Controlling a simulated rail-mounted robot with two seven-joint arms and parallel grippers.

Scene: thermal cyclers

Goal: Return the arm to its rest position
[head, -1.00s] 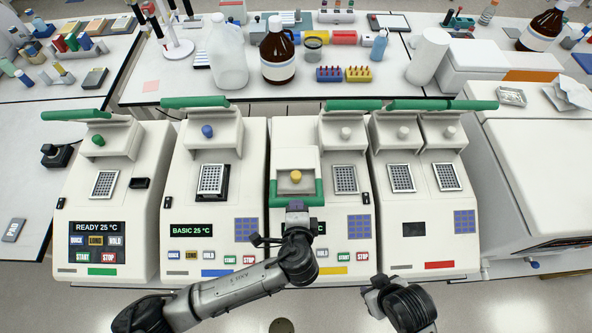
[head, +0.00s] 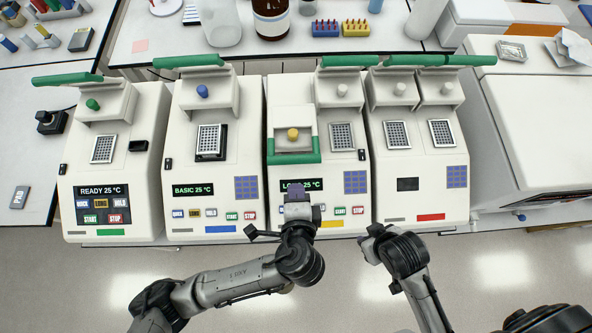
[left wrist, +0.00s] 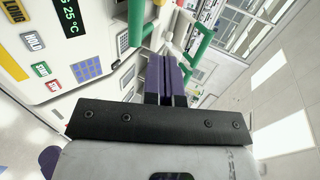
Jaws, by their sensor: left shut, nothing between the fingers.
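Four white thermal cyclers stand in a row in the head view: one with a green knob (head: 143,190), one with a blue knob (head: 214,190), one with a yellow knob (head: 338,192), and one with two white knobs (head: 432,190). On the yellow-knob cycler, the left lid (head: 293,145) is down, while the right block is uncovered. My left gripper (head: 297,190) is shut and empty, in front of that cycler's lower panel, partly covering its display. Its purple fingers lie together in the left wrist view (left wrist: 165,75). My right gripper (head: 370,243) is below and right; its fingers are unclear.
A bench behind holds a brown bottle (head: 270,18), a clear jug (head: 222,25), and blue (head: 325,29) and yellow (head: 355,30) tube racks. A large white machine (head: 535,120) stands right. The floor (head: 130,270) in front of the cyclers is open.

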